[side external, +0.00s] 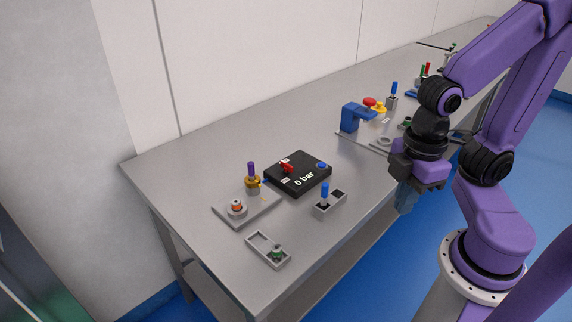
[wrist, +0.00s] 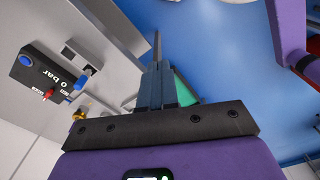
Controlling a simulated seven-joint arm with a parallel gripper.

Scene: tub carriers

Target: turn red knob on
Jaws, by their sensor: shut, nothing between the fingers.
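The red knob (side external: 287,168) sits on the top of a black box (side external: 308,184) marked "0 bar", near the left part of the table. A blue knob (side external: 322,165) sits at the box's right corner. In the wrist view the red knob (wrist: 48,94) and the black box (wrist: 33,68) show at the left edge. My gripper (side external: 405,205) is off the table's front edge, well to the right of the box, pointing down. Its fingers (wrist: 160,75) are together and empty in the wrist view.
A gray block with a blue lever (side external: 325,194) stands in front of the box. A plate with a purple-handled brass piece (side external: 252,180) lies left. A gray tray (side external: 262,245) lies near the front. A blue clamp-like fixture (side external: 352,117) stands farther back.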

